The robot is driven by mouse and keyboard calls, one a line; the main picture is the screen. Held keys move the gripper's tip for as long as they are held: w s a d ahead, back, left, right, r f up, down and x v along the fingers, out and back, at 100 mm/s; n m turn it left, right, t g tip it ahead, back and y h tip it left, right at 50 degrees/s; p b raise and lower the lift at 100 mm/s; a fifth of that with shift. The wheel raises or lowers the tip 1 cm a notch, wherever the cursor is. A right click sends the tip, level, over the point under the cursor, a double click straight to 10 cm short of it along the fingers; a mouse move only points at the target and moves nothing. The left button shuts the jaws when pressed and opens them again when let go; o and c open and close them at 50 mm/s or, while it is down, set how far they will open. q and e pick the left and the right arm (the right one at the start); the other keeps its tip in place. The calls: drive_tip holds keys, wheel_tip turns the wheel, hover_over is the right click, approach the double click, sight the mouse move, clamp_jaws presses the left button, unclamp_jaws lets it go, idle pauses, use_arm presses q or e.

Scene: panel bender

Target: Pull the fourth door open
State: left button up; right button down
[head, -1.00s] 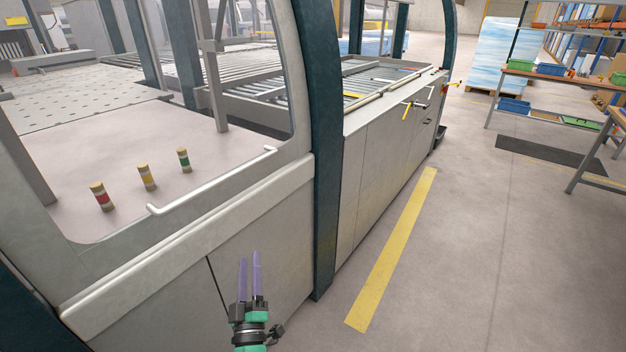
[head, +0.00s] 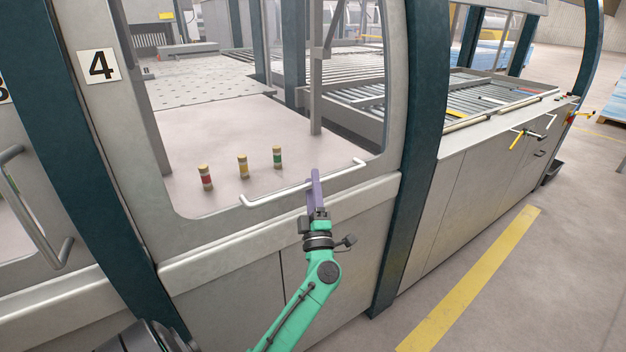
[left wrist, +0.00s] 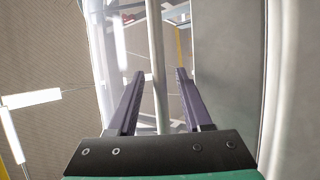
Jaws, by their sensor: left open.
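The fourth door (head: 222,222) is a grey framed panel with a large window and a "4" plate (head: 99,66). It looks closed. Its white bar handle (head: 268,196) runs along the window's lower edge. My left gripper (head: 315,188), on a green arm, is at the handle's right part. In the left wrist view the handle (left wrist: 157,65) runs between the two purple fingers of my open gripper (left wrist: 158,78), with gaps on both sides. The fingers partly hide the handle in the head view. My right gripper does not show.
Another door with a grey handle (head: 38,215) stands at the left. A dark teal post (head: 413,150) stands right of the fourth door. Red, yellow and green striped cylinders (head: 242,167) show behind the window. Floor with a yellow line (head: 480,270) is clear at the right.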

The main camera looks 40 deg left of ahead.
use_arm(q)
drive_tip(key=shift+w, duration=0.1)
clamp_jaws()
idle(1.4)
